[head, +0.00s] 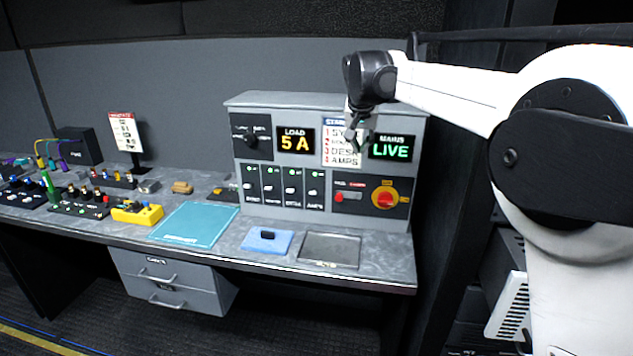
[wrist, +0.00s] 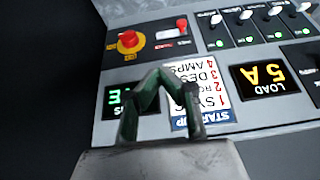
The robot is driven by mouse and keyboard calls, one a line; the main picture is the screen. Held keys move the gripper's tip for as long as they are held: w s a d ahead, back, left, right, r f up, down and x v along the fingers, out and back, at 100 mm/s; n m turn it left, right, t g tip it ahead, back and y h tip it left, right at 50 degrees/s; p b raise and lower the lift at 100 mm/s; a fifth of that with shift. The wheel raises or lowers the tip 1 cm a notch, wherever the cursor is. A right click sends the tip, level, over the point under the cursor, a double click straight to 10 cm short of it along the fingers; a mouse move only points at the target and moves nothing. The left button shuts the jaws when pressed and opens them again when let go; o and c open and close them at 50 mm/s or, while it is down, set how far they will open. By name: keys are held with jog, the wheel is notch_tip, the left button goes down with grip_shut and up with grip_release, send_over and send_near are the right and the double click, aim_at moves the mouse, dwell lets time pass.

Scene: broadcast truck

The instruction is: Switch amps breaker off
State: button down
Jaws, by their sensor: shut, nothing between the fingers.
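The amps breaker (head: 314,190) is the rightmost in a row of breakers on the grey power panel (head: 240,103). A green light shows above it, and its small pale lever is too small to read clearly. In the upside-down wrist view the amps breaker (wrist: 216,24) is the leftmost of the row, near the top. My gripper (head: 352,140) is shut and empty, in front of the startup card (head: 338,150), above and right of the amps breaker and apart from it. In the wrist view my gripper (wrist: 165,76) partly covers the card and the LIVE display.
LOAD reads 5 A (head: 295,142); MAINS reads LIVE (head: 390,147). A blue pad (head: 267,241) and a grey tray (head: 330,263) lie on the desk below.

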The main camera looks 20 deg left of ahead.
jog(key=w+a+f+p, duration=0.2)
jog(key=a+f, duration=0.1)
jog(key=a, duration=0.5)
jog(key=w+a+f+p, duration=0.1)
jog(key=w+a+f, duration=0.2)
jog(key=a, duration=0.5)
jog(key=shift+w+f+p, duration=0.2)
jog(key=shift+p, duration=0.15)
jog(key=p, duration=0.2)
send_over(312, 192)
jog(key=w, duration=0.1)
jog(key=f, duration=0.9)
jog(key=shift+w, duration=0.2)
jog(key=shift+s+f, duration=0.35)
jog(key=shift+f, duration=0.55)
jog(key=shift+s+f+p, duration=0.15)
jog(key=shift+s+f, duration=0.05)
jog(key=shift+f, duration=0.3)
jog(key=shift+s+f+p, duration=0.15)
jog(key=shift+s+f, duration=0.05)
jog(key=shift+f, duration=0.3)
